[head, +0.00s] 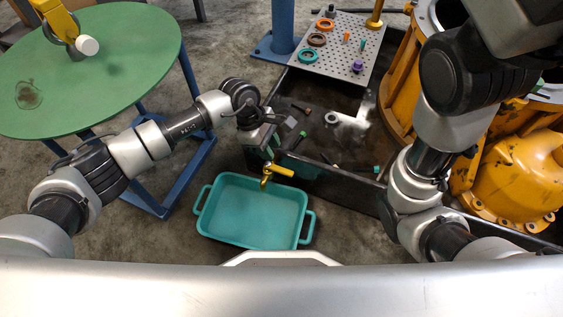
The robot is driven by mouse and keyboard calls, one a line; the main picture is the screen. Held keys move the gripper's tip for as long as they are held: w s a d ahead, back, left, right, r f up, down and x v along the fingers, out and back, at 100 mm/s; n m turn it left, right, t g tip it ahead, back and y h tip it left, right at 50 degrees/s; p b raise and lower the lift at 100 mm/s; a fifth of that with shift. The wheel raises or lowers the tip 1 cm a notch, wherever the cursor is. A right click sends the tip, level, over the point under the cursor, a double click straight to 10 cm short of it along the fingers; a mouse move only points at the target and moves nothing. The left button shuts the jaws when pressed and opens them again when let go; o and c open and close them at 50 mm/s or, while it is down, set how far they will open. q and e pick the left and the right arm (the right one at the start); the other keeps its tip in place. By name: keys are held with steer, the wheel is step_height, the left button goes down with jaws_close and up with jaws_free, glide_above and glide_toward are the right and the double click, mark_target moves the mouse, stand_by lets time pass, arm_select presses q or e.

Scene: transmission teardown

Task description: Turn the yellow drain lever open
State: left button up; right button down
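The yellow drain lever (282,170) sticks out to the right from a small yellow valve on the front side of the dark bench. The valve's spout points down over the turquoise drain pan (255,212). My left gripper (266,145) points down at the bench's front left corner, just above and behind the valve. A gap to the lever seems to show. Its fingertips are too small and dark to tell whether they are open or shut. My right arm rises at the right, and its gripper is out of view.
The dark bench (345,190) holds small loose parts and a pale ring (331,117). Behind it stands a perforated board (341,45) with coloured rings and pegs. Large yellow transmission housings (520,175) fill the right. A green round table (110,70) stands at the left.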

mark_target(283, 170)
arm_select(q)
steer(key=b+x, duration=0.4)
steer(key=x, duration=0.4)
steer(key=shift+d+f, duration=0.1)
steer(key=shift+d, duration=0.1)
jaws_close()
